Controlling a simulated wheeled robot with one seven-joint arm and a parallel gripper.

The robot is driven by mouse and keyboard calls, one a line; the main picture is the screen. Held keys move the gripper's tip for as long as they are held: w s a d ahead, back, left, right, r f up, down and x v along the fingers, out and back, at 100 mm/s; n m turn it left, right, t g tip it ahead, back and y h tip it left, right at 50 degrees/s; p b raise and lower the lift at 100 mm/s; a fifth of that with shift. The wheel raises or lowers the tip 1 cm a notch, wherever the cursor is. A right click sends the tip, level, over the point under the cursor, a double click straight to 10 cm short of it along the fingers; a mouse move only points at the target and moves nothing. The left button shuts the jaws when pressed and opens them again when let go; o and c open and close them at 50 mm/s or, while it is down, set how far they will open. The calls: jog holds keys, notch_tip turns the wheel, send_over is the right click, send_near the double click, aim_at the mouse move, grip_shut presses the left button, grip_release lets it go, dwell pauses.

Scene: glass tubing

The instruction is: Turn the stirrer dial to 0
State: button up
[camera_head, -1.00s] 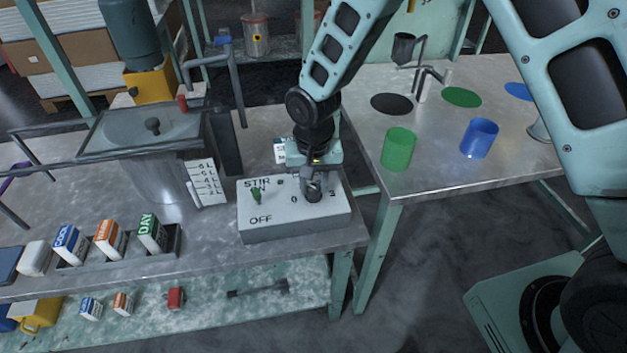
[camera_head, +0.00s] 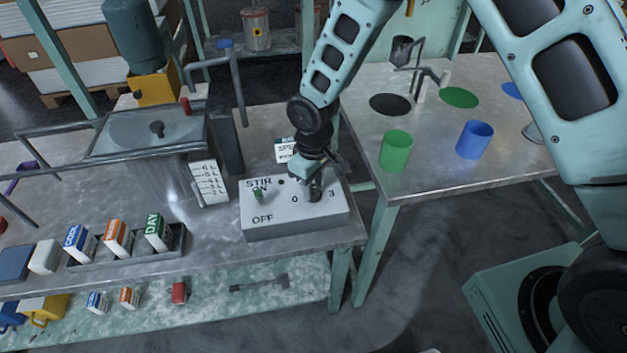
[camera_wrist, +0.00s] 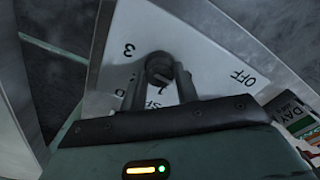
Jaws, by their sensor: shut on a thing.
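The stirrer box (camera_head: 295,228) is a light grey case near the table's right front corner, marked STIR, OFF, 0 and 3. It also shows in the wrist view (camera_wrist: 185,35). The dark round dial (camera_wrist: 160,68) sits between the fingers of my gripper (camera_wrist: 160,75) in the wrist view, with the fingers shut on it from both sides. In the head view my gripper (camera_head: 315,188) points down onto the dial and mostly hides it, so I cannot read its setting. A green toggle switch (camera_head: 259,195) stands at the box's left, under STIR.
A rack with labelled blocks (camera_head: 180,238) is at the front left. A small sign (camera_head: 285,150) stands behind the box. Green (camera_head: 396,152) and blue (camera_head: 475,140) cups stand on the right table.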

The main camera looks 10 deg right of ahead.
aim_at(314, 188)
jog(key=shift+n, duration=0.5)
jog(key=o, duration=1)
jog(key=shift+r, duration=0.15)
notch_tip(314, 188, up, 17)
jog(key=shift+r, duration=0.1)
jog(key=shift+p, duration=0.3)
jog(key=shift+m+y, duration=0.3)
jog(key=shift+m, duration=0.3)
jog(key=s+r+p, duration=0.1)
jog(key=s+r, duration=0.1)
jog(key=s, duration=0.6)
jog(key=s+d+r+p, duration=0.1)
jog(key=s+r, duration=0.2)
jog(key=s, duration=0.5)
jog(key=s+d+r+p, duration=0.1)
jog(key=s+r, duration=0.1)
jog(key=s, duration=0.7)
jog(key=shift+d+r, duration=0.2)
jog(key=shift+r, duration=0.05)
